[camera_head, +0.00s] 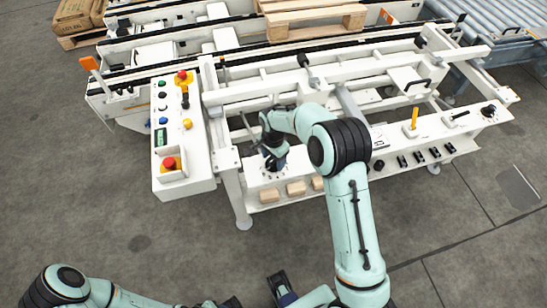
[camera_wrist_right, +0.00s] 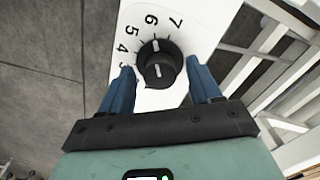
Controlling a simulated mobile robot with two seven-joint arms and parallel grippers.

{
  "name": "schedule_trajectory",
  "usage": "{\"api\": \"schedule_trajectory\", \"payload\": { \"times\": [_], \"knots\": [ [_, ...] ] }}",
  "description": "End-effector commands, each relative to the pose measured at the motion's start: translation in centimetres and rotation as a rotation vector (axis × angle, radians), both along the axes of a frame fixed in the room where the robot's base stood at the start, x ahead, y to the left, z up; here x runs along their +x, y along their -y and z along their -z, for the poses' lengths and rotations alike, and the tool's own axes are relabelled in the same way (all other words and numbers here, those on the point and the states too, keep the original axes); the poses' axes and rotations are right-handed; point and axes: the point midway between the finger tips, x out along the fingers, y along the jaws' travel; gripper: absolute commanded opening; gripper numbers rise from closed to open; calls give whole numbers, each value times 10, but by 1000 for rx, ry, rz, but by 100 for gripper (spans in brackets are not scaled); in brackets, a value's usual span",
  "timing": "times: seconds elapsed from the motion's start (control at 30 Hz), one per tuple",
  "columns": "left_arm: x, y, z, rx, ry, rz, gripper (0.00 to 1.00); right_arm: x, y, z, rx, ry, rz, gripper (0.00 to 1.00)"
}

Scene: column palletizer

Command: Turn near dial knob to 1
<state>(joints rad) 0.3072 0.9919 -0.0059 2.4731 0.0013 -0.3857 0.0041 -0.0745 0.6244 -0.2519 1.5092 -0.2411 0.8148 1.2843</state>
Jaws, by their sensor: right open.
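The near dial knob (camera_wrist_right: 159,66) is black and round, on a white panel with the numerals 3 to 7 in view in the right wrist view. Its white mark points roughly at the 6; the 1 is not in view. My right gripper (camera_wrist_right: 162,86) is open, with one blue finger on each side of the knob; I cannot tell whether they touch it. In the head view my right gripper (camera_head: 272,161) is low over the left end of the white front panel (camera_head: 336,167) and hides the knob. My left arm is at the bottom left, its gripper state unclear.
A control box (camera_head: 181,135) with red, yellow and green buttons stands left of the right gripper. A yellow lever (camera_head: 414,118) and another dark knob (camera_head: 488,111) are farther right. The floor in front is clear.

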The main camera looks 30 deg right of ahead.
Motion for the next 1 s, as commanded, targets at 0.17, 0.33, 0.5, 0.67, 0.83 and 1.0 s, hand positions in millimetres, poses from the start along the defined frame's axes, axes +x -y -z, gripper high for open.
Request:
{"api": "schedule_trajectory", "payload": {
  "times": [0.17,0.33,0.5,0.67,0.83,1.0],
  "knots": [
    [0,0,0,0,0,0,43,0,0,1,0,0,0,63],
    [0,0,0,0,0,0,43,0,0,0,0,0,0,27],
    [0,0,0,0,0,0,43,0,0,0,0,0,0,7],
    [0,0,0,0,0,0,43,0,0,0,0,0,-15,7],
    [0,0,0,0,0,0,43,0,0,0,0,0,-72,7],
    [0,0,-1,0,0,0,43,0,1,0,0,-1,-184,7]
  ]
}}
